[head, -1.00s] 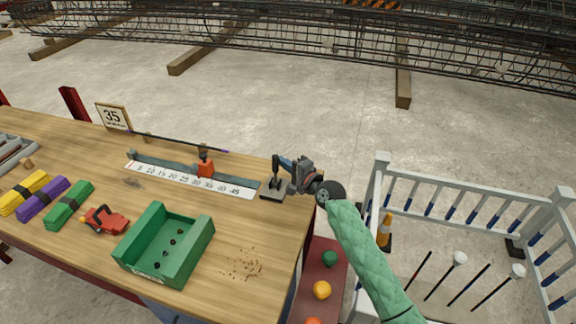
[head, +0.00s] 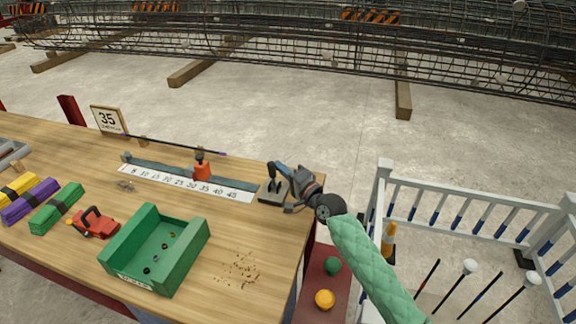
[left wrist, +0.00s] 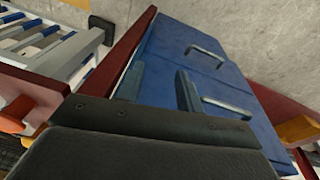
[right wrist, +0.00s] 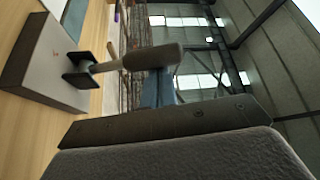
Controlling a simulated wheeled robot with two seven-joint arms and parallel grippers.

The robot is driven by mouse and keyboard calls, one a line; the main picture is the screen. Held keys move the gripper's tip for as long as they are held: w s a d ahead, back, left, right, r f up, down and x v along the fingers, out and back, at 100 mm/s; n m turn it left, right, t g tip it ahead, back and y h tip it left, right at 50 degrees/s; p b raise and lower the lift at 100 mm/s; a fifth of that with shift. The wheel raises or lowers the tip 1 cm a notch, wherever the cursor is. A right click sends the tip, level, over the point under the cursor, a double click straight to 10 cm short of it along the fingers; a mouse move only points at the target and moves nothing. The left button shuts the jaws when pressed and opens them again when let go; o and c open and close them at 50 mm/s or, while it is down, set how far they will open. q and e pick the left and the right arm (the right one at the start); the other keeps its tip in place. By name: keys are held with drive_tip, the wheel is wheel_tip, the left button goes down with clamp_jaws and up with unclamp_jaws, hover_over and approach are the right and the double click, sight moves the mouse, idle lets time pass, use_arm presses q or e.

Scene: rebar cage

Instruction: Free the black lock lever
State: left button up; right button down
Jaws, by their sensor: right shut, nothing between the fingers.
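The black lock lever (head: 271,178) stands up from a small grey block (head: 270,194) at the right end of the workbench. In the right wrist view the lever (right wrist: 150,57) shows as a dark round grip on a thin stem, rising from the pale block (right wrist: 50,72). My right gripper (head: 282,167) is shut and empty, its blue-grey fingers close beside the lever. In the right wrist view the fingertips (right wrist: 158,80) lie behind the grip; I cannot tell whether they touch it. My left gripper (left wrist: 158,82) is open and empty in the left wrist view, facing a blue cabinet.
A scale strip (head: 185,182) with an orange slider (head: 202,168) lies left of the lever. A green bin (head: 155,250), a red tool (head: 95,222) and coloured bundles (head: 58,207) occupy the bench's left. A white railing (head: 450,195) stands right. The blue cabinet (left wrist: 215,75) has metal handles.

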drive_tip(key=shift+f, duration=0.1)
drive_tip(key=shift+s+b, duration=0.15)
drive_tip(key=shift+b, duration=0.15)
drive_tip(key=shift+s+a+f+n+y+b, duration=0.1)
drive_tip(key=shift+s+n+y+b, duration=0.15)
drive_tip(key=shift+n+b, duration=0.2)
drive_tip(key=shift+s+a+n+y+b, duration=0.1)
drive_tip(key=shift+s+n+y+b, duration=0.15)
drive_tip(key=shift+n+b, duration=0.2)
drive_tip(key=shift+s+a+f, duration=0.1)
drive_tip(key=shift+s, duration=0.05)
drive_tip(key=shift+s+b, duration=0.25)
drive_tip(key=shift+b, duration=0.2)
use_arm(q)
drive_tip(key=shift+m+t+h, duration=0.3)
drive_tip(key=shift+t+h, duration=0.3)
drive_tip(key=d+f, duration=0.1)
drive_tip(key=d, duration=0.1)
drive_tip(key=w+d+f, duration=0.1)
drive_tip(key=d+f, duration=0.1)
drive_tip(key=shift+w, duration=0.1)
use_arm(e)
drive_tip(key=shift+a, duration=0.1)
use_arm(q)
drive_tip(key=shift+a, duration=0.2)
